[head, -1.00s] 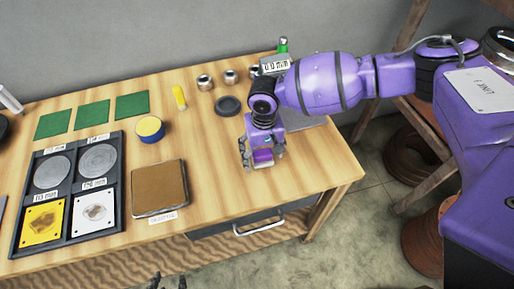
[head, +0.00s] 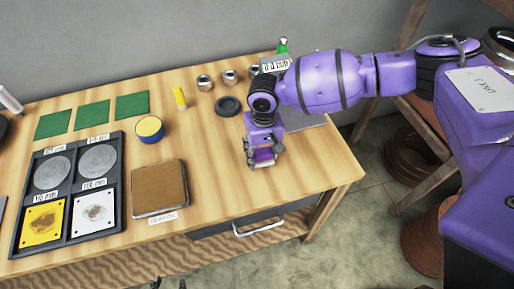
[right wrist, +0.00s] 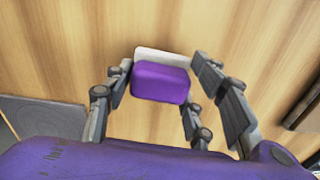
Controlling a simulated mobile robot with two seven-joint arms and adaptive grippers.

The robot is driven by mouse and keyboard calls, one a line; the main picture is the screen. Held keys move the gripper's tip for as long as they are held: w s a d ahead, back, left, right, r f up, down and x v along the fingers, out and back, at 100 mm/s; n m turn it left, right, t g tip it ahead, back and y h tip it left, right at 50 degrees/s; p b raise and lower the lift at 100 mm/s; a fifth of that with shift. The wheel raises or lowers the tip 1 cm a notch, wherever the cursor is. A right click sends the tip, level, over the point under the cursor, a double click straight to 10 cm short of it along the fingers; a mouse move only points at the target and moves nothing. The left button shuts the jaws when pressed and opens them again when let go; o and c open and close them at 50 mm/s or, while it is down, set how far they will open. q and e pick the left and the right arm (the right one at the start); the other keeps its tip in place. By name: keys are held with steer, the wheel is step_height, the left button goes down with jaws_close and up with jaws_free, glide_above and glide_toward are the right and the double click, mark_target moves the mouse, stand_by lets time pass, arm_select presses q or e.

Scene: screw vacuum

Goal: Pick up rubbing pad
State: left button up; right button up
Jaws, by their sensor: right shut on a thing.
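The rubbing pad is a small purple block with a white layer. It shows in the right wrist view (right wrist: 160,82) between the fingers, and as a purple patch in the head view (head: 263,156). My right gripper (head: 265,163) points down at the right part of the wooden table (head: 215,208) and is shut on the pad. In the right wrist view the fingers (right wrist: 165,90) stand on either side of the purple block. The pad is low over the table; I cannot tell whether it touches. My left gripper is not seen clearly.
Bare wood surrounds the gripper's front.

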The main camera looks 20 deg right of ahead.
step_height(320, 180, up, 3)
steer(key=shift+f, duration=0.1)
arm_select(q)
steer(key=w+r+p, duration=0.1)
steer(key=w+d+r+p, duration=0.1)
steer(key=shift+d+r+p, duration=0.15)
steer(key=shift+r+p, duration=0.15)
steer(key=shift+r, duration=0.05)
arm_select(e)
steer(key=s+r, duration=0.9)
steer(key=s, duration=0.5)
steer(key=shift+a+r, duration=0.2)
steer(key=shift+r, duration=0.05)
